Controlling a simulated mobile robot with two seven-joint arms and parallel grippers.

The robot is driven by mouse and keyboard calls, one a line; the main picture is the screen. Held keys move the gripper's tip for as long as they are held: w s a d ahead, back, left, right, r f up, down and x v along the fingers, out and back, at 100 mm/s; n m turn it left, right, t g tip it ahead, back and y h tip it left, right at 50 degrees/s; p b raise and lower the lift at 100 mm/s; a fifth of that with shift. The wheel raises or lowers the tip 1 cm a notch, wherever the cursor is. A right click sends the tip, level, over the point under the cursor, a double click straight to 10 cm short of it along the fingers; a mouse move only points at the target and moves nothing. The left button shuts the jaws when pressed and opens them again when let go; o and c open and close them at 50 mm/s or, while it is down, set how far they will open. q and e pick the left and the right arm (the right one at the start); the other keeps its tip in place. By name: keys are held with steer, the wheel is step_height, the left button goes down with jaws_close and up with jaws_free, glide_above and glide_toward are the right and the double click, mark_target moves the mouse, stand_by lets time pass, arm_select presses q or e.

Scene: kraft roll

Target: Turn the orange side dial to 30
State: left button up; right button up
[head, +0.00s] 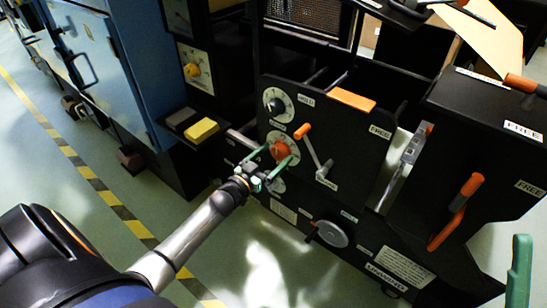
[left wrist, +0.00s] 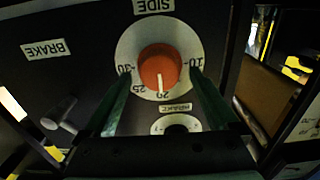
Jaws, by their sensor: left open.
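The orange side dial (head: 281,148) is a round knob on a white scale plate on the black machine panel. In the left wrist view the dial (left wrist: 160,66) appears upside down, and its white pointer line is at the 20 mark. The 25 and 30 marks lie to the left there, and 10 to the right. My left gripper (head: 279,153) is open at the dial, with one green finger on each side of the knob. In the left wrist view gaps show between the gripper (left wrist: 160,76) fingers and the knob. A green piece at the lower right edge may be my right gripper (head: 518,272); its jaws cannot be made out.
An orange-handled lever (head: 312,145) stands close right of the dial. A black knob (head: 274,104) is above it, and a smaller white dial (left wrist: 175,125) labelled brake is close by. A grey handwheel (head: 331,234) sits lower. Open floor lies to the left.

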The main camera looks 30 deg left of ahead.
arm_select(q)
steer(key=shift+c, duration=0.4)
steer(key=c, duration=1.3)
steer(key=shift+m, duration=0.4)
steer(key=m, duration=0.3)
steer(key=shift+d+m+p, duration=0.1)
steer(key=shift+m+p, duration=0.25)
steer(key=shift+m, duration=0.05)
steer(key=m, duration=0.4)
steer(key=shift+d+f, duration=0.1)
steer(key=m, duration=0.4)
steer(key=shift+f+b, duration=0.1)
steer(key=shift+b, duration=0.3)
steer(key=m+b, duration=0.1)
steer(key=m, duration=0.4)
steer(key=shift+f, duration=0.1)
steer(key=shift+m, duration=0.3)
